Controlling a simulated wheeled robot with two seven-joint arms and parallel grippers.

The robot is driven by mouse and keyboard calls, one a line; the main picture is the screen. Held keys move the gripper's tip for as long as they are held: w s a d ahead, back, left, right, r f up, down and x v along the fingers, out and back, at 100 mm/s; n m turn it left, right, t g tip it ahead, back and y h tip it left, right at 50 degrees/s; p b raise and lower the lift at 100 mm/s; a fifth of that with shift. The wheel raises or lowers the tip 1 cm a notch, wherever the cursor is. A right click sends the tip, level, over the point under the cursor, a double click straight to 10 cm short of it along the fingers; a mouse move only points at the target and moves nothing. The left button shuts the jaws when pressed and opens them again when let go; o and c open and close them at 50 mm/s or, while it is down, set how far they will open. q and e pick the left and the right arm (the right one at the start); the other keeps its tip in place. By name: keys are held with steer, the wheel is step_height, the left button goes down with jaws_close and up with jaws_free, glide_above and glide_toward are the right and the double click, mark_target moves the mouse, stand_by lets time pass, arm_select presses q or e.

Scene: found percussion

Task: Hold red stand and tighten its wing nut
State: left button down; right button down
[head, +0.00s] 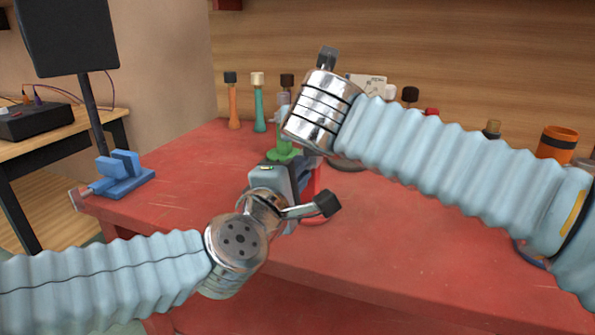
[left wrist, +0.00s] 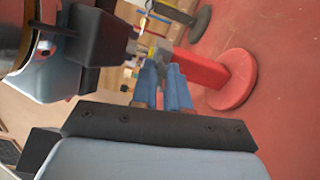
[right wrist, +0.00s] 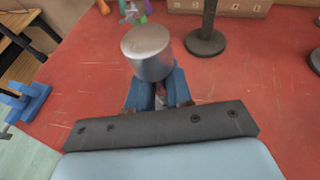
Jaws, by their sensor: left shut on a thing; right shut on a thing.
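The red stand shows in the left wrist view as a thick red post (left wrist: 204,70) with a round red base (left wrist: 236,80) on the table. In the head view it is mostly hidden behind my left gripper (head: 278,182). My left gripper also shows in the left wrist view (left wrist: 166,86), its blue fingers shut on the stand's post. My right gripper (right wrist: 158,94) is shut beside the upper part of the stand, under a silver cylinder (right wrist: 148,52). The wing nut is too small and covered to make out clearly between its fingers.
The red table (head: 400,255) is clear at the front right. A blue clamp-like object (head: 122,175) sits at its left edge. Coloured handles (head: 259,105) stand at the back left, and an orange cup (head: 557,142) at the back right. A dark stand (right wrist: 206,40) is beyond my right gripper.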

stand_by(0.7)
arm_select(q)
steer(key=c, duration=1.3)
jaws_free()
steer(key=shift+o, duration=0.2)
